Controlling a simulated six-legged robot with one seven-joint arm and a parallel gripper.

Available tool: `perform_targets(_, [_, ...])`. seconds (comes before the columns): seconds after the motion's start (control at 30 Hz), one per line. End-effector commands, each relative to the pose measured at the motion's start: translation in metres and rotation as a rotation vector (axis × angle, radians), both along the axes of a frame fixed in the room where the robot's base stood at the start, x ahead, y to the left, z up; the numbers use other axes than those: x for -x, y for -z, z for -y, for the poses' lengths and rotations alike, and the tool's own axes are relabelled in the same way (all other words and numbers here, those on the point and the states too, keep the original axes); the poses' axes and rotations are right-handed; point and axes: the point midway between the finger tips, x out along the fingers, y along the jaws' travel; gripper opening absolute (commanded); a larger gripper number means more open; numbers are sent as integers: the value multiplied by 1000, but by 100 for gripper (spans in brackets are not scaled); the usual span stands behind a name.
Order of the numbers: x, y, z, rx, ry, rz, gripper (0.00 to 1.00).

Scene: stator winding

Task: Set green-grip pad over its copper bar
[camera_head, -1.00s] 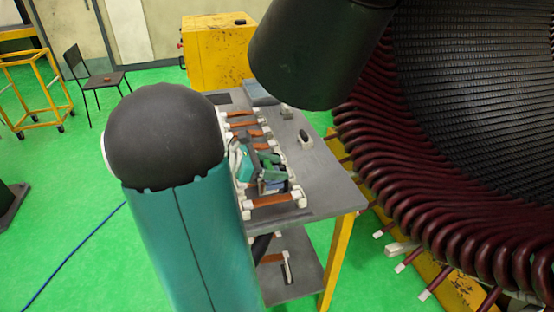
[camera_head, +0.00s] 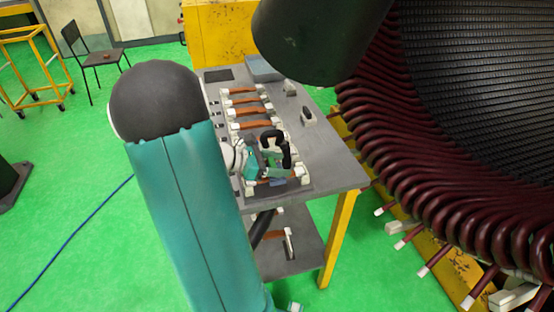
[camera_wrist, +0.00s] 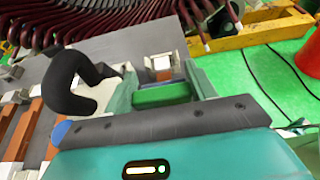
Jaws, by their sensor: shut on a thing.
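My gripper (camera_head: 266,170) is over the near end of the row of copper bars on the grey table. In the wrist view its teal fingers (camera_wrist: 165,92) are shut on the green grip (camera_wrist: 162,94) of the pad. A blue-grey part of the pad shows just beyond the grip. The nearest copper bar (camera_head: 293,181) is mostly hidden by the gripper and pad in the head view. A bit of copper and a white end block (camera_wrist: 159,63) show beyond the pad in the wrist view. I cannot tell whether the pad touches the bar.
More copper bars (camera_head: 251,112) lie behind in white holders. A black curved piece (camera_wrist: 70,85) stands beside the fingers. The table's right side (camera_head: 325,160) is mostly clear. The stator with dark red coils (camera_head: 410,170) stands close on the right.

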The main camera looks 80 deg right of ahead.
Motion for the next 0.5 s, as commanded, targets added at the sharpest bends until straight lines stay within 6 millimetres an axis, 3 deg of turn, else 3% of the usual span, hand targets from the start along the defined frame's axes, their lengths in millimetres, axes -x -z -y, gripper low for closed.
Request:
perform_targets(0.27, [0, 1, 0, 0, 0, 0, 32])
perform_targets(0.3, [0, 1, 0, 0, 0, 0, 64])
perform_targets(0.4, [0, 1, 0, 0, -1, 0, 81])
perform_targets(0.5, [0, 1, 0, 0, -1, 0, 81])
